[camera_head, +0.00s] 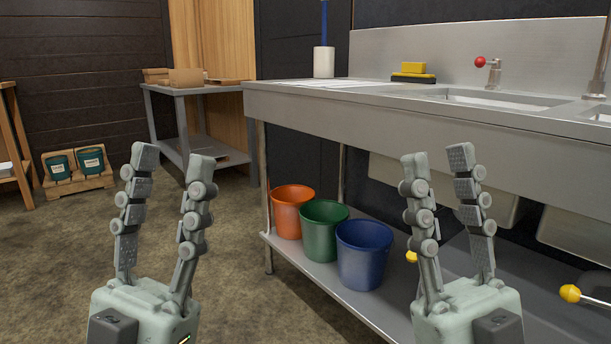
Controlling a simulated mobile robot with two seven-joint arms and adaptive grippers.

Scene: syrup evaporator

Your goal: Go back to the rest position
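My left gripper (173,160) is raised upright at the lower left, over the bare floor in the picture. Its two fingers stand apart with nothing between them, so it is open and empty. My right gripper (436,166) is raised upright right of centre, in front of the steel sink counter in the picture. Its fingers are also apart with nothing held between them. Both grippers point upward at about the same height.
The steel sink counter (420,124) fills the right side. Orange (288,213), green (320,240) and blue (362,262) buckets stand on its lower shelf. A grey side table (185,91) stands at the back. The brown floor (60,270) at left is clear.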

